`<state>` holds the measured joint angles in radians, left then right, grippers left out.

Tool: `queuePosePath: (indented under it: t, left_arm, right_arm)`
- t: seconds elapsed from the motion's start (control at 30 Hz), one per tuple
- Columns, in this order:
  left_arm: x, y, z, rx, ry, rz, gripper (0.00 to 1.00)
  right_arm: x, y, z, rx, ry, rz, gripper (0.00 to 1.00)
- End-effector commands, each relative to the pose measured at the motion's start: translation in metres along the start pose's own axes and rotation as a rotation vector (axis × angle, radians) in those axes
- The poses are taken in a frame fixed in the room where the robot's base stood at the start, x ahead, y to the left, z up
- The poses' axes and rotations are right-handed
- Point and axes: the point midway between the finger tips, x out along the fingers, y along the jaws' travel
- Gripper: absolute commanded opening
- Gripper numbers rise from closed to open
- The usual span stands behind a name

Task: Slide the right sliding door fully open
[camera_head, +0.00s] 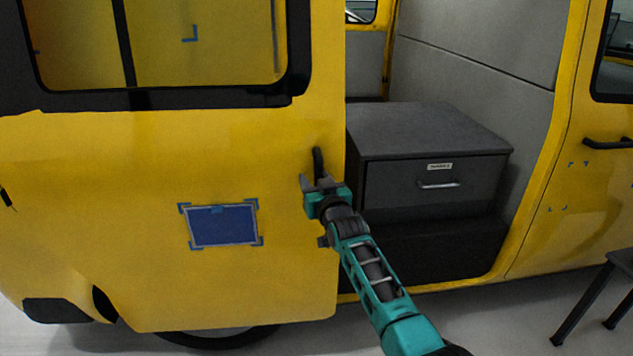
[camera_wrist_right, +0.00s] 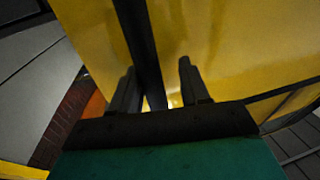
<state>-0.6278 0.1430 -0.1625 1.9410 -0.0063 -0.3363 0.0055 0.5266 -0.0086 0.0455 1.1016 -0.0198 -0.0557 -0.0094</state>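The yellow sliding door (camera_head: 270,150) stands to the left of a wide doorway, with a black-framed window in its upper part. Its dark upright handle (camera_head: 318,160) is near the door's right edge. My right gripper (camera_head: 318,183) is at the handle's lower part. In the right wrist view, the handle (camera_wrist_right: 143,40) runs as a dark bar between the two spread fingers of my right gripper (camera_wrist_right: 157,66). It lies close to the left finger, with a gap to the right finger. I cannot tell if they touch. My left gripper is not in view.
A grey cabinet (camera_head: 435,130) with a drawer stands inside the doorway. A blue rectangle (camera_head: 223,225) with corner marks is on the door. A yellow front door with a black handle (camera_head: 608,144) is at right. A dark stool (camera_head: 590,295) stands at lower right.

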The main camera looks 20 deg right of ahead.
Motion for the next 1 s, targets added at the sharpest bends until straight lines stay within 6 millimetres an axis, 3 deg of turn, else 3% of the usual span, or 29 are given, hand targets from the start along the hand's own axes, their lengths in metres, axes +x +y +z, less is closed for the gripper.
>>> queuePosePath:
  t: [0.17, 0.33, 0.8, 1.0]
  left_arm:
    - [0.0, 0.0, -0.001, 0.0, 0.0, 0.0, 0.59]
    - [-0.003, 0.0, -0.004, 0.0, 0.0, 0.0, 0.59]
    - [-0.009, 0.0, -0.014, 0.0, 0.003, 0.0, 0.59]
    - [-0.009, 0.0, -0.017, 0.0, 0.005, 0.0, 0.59]
  right_arm:
    - [-0.002, 0.002, 0.0, -0.001, -0.001, 0.002, 0.46]
    - [-0.016, 0.002, 0.0, -0.001, -0.002, 0.002, 0.46]
    - [-0.098, 0.0, 0.0, 0.0, -0.001, 0.0, 0.46]
    - [-0.122, 0.0, 0.0, 0.0, -0.001, 0.0, 0.46]
